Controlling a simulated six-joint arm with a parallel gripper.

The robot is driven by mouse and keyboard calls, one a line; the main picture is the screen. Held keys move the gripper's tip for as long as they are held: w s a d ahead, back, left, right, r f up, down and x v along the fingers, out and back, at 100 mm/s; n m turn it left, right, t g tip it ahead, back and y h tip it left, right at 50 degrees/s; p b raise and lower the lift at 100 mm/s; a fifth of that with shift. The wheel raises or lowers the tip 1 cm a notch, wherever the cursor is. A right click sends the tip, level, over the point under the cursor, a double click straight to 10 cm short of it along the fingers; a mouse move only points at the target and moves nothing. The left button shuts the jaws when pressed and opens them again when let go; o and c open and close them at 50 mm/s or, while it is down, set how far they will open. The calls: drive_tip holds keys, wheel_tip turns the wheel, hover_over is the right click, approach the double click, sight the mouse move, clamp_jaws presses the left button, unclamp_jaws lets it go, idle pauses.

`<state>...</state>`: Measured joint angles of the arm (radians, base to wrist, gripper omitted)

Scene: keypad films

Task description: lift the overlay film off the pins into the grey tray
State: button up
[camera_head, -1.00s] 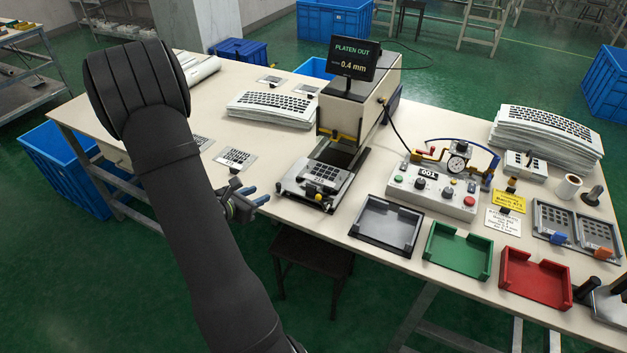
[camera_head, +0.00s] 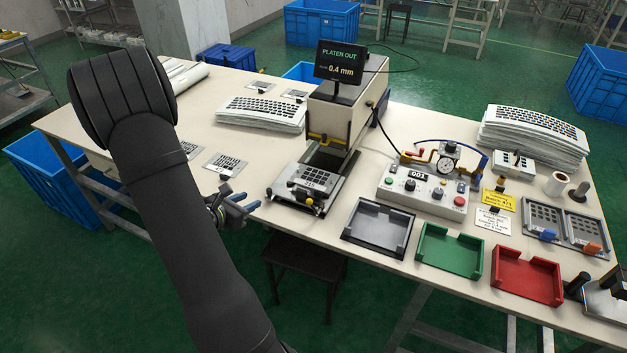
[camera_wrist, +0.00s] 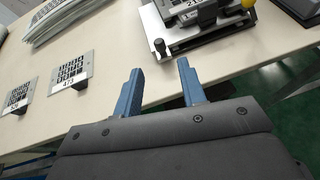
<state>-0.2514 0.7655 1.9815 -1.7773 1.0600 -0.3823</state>
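The overlay film (camera_head: 315,179), a light sheet with a dark key grid, lies on the platen (camera_head: 294,193) pulled out in front of the press. The pins are too small to make out. In the wrist view the platen (camera_wrist: 182,40) shows at the top, with part of the film at the upper edge. My gripper (camera_head: 249,201) is left of the platen, near the table's front edge. In the wrist view its two blue fingers (camera_wrist: 158,80) are apart with nothing between them. The grey tray (camera_head: 378,228) is empty, right of the platen.
The press (camera_head: 338,115) stands behind the platen; its screen (camera_head: 341,62) reads "PLATEN OUT 0.4 mm". A green tray (camera_head: 449,252) and a red tray (camera_head: 527,277) sit right of the grey tray. A control box (camera_head: 423,190) stands behind the trays. Small keypad plates (camera_head: 225,165) lie left.

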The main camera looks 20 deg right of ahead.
drive_tip(key=shift+c, duration=0.7)
